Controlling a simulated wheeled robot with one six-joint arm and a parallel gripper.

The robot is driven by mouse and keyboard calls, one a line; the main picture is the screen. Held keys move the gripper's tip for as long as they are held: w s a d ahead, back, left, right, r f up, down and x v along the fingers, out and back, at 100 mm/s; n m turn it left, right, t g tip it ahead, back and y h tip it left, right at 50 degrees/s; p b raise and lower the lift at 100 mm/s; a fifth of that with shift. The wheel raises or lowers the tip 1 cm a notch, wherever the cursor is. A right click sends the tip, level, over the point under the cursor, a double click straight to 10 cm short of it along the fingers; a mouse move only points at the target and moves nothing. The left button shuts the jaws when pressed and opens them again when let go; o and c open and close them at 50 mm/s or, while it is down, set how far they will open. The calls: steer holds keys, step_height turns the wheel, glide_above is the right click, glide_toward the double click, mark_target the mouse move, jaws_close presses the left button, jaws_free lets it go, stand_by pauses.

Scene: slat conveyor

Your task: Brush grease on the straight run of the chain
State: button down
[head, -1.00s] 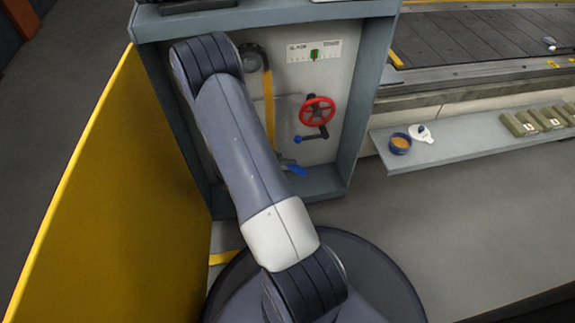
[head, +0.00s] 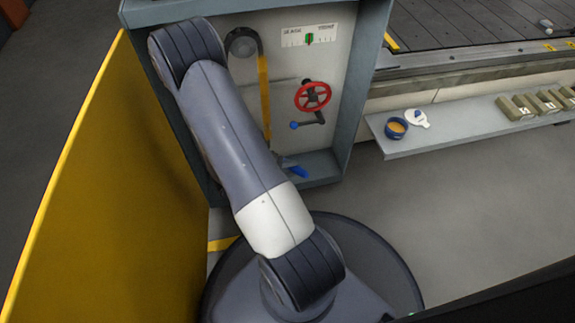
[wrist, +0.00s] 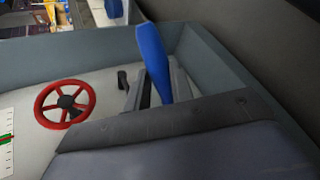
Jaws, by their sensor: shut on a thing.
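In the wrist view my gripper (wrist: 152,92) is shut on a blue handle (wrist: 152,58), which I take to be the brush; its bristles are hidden. In the head view the blue handle (head: 292,169) shows at the low front of the open grey cabinet, and my arm hides most of the gripper. A yellow strip (head: 264,95) runs straight down the cabinet's back panel from a dark round wheel (head: 243,43). I cannot tell whether the strip is the chain or a cover over it. A blue pot (head: 396,129) with tan contents stands on the shelf to the right.
A red handwheel (head: 312,96) with a blue-knobbed crank sits right of the strip, below a slack gauge (head: 309,37). The cabinet's grey side walls (head: 361,80) enclose the panel. A yellow panel (head: 90,190) stands close left. Floor at right is clear.

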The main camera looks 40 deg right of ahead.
steer(key=shift+s+a, duration=0.4)
steer(key=shift+s, duration=0.25)
steer(key=shift+s+a, duration=0.4)
steer(key=shift+s, duration=0.25)
steer(key=shift+w+r, duration=0.1)
